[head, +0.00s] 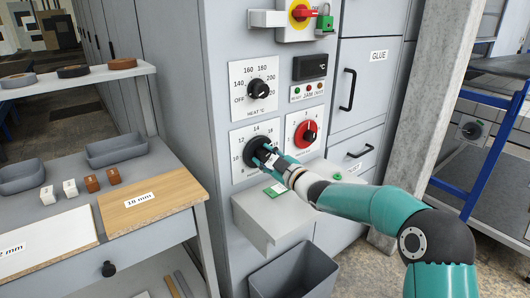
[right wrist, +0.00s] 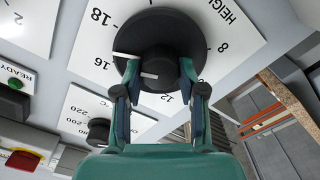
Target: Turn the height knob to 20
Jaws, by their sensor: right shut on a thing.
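The height knob (head: 256,148) is a large round black knob on a white numbered plate on the grey machine front, below the heat dial. In the right wrist view the knob (right wrist: 160,22) fills the upper middle, with 8, 12, 16 and 18 readable around it. White marks on it lie on the side toward the 16. My right gripper (head: 267,156) reaches in from the right. In the right wrist view its two fingers (right wrist: 160,72) are shut on the knob's raised grip, one on each side. Part of the plate is hidden behind the gripper. My left gripper is not in view.
The heat knob (head: 259,89) is above, and a red knob (head: 306,132) is close at the right. A grey ledge (head: 285,215) juts out below. A bench with an 18 mm board (head: 150,205) stands left; a grey bin (head: 295,272) stands on the floor.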

